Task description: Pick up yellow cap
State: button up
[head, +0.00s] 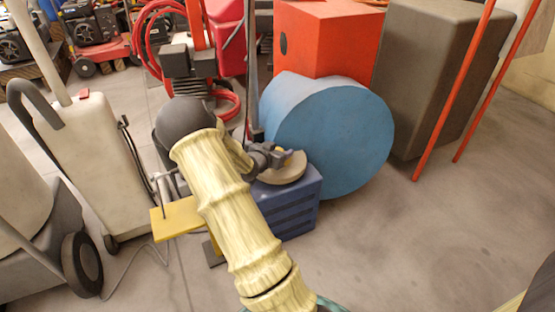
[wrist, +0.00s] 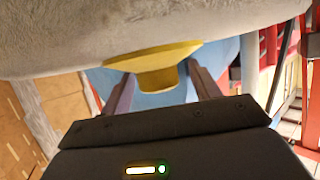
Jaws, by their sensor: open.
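The yellow cap (wrist: 155,73) shows in the wrist view as a wide yellow rim with a narrower part below it. It lies between the two dark fingers of my gripper (wrist: 160,76), which are apart with space on both sides of the cap. A large pale, rough surface (wrist: 150,32) fills the top of that view, just beyond the cap. In the head view my gripper (head: 276,157) is over a beige rounded thing (head: 288,173) on a dark blue crate (head: 293,205). The cap is too small or hidden to make out there.
A blue drum (head: 345,135) stands right behind the crate, with a red box (head: 325,40) and a dark grey block (head: 430,75) behind. A yellow plate (head: 178,218) is left of my arm. A cream wheeled machine (head: 95,165) stands left.

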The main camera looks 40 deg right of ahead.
dwell(0.4)
jog(key=c, duration=1.1)
notch_tip(320, 180, up, 10)
jog(key=p, duration=0.6)
jog(key=shift+p, duration=0.3)
